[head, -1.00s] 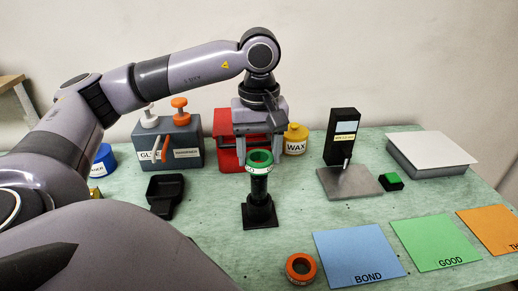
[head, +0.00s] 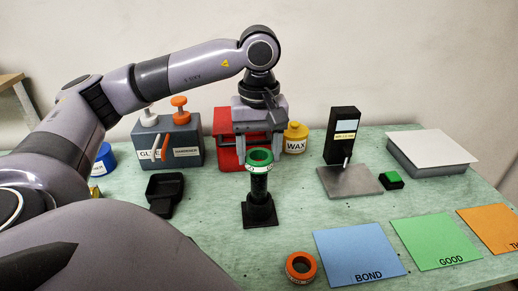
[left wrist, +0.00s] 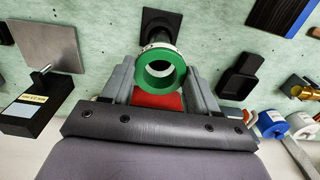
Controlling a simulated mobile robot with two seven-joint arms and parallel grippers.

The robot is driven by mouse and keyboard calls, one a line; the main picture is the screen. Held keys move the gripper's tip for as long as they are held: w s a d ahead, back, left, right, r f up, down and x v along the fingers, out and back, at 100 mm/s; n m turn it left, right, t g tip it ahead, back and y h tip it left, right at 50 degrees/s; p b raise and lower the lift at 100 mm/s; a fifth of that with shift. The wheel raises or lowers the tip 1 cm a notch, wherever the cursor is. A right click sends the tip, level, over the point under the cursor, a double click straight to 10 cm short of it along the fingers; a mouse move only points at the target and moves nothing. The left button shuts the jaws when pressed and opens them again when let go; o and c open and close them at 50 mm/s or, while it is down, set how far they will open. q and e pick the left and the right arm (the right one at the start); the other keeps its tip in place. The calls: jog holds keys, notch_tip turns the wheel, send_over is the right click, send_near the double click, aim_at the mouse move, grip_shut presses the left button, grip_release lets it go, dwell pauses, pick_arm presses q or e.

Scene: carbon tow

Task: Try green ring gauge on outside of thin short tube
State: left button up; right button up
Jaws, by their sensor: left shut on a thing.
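The green ring gauge (head: 259,157), with a white label on its side, is at the top of a black upright tube (head: 259,185) on a square black base (head: 260,213). My left gripper (head: 259,150) comes from behind and is shut on the ring. The left wrist view shows the ring (left wrist: 161,69) between the two fingers, with the black base (left wrist: 160,22) beyond it. I cannot tell whether the ring is around the tube's top or just above it. My right gripper is not in view.
An orange ring (head: 300,267) lies at the front. Blue, green and orange mats (head: 358,254) lie at the right. A measuring stand (head: 348,180), a wax pot (head: 295,140), a red fixture (head: 228,150), a glue box (head: 185,155) and a black tray (head: 164,192) stand around.

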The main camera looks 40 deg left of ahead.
aim_at(259, 171)
pick_arm(q)
jog(key=shift+f+b, duration=0.65)
dwell(1.3)
jog(key=shift+f+b, duration=0.35)
dwell(0.8)
jog(key=shift+f+b, duration=0.75)
dwell(0.3)
jog(key=shift+f, duration=0.3)
jog(key=shift+f+b, duration=0.75)
jog(key=shift+b, duration=0.25)
dwell(0.5)
jog(key=shift+r, duration=0.1)
dwell(0.5)
jog(key=shift+r+p, duration=2.9)
jog(key=shift+r, duration=0.85)
